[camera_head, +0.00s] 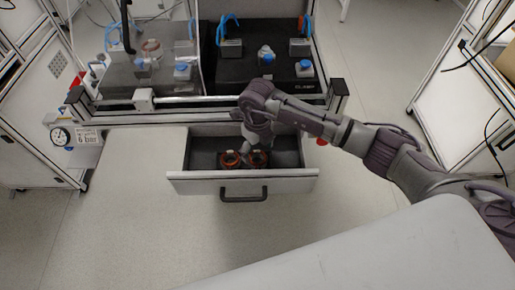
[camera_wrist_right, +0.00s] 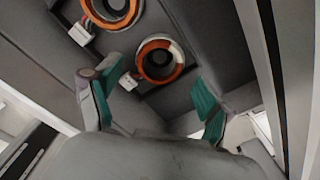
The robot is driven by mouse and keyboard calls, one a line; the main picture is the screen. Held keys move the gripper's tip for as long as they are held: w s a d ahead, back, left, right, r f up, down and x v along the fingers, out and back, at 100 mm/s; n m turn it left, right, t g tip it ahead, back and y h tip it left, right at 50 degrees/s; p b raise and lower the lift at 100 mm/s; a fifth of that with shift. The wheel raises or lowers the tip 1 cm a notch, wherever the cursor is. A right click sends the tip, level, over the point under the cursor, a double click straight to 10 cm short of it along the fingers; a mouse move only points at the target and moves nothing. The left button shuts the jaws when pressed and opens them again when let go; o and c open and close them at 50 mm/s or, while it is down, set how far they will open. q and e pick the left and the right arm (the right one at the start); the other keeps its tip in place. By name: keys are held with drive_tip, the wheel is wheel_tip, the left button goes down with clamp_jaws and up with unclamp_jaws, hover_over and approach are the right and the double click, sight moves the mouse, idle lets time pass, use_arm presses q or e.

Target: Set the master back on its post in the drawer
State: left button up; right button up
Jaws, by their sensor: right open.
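The open drawer (camera_head: 180,176) holds two ring-shaped stators with orange windings, a left one (camera_head: 229,160) and a right one (camera_head: 260,160). In the right wrist view one ring (camera_wrist_right: 160,60) has a pale section and lies near my fingers; the other (camera_wrist_right: 110,10) is cut by the top edge. Each has a small white connector beside it. I cannot tell which is the master, and the posts are hidden. My right gripper (camera_head: 248,146) is inside the drawer space; its green-padded fingers (camera_wrist_right: 146,90) are open and empty, just short of the nearer ring. My left gripper is out of view.
Behind the drawer stands a test bench with a black panel (camera_head: 258,90) and blue-capped fixtures (camera_head: 266,55). Another coppery ring (camera_head: 152,48) shows at the bench's left. A pressure gauge (camera_head: 60,137) is at the left. The drawer walls are close around my right gripper.

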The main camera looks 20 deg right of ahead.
drive_tip(key=shift+o, duration=1.4)
wheel_tip(320, 180, up, 12)
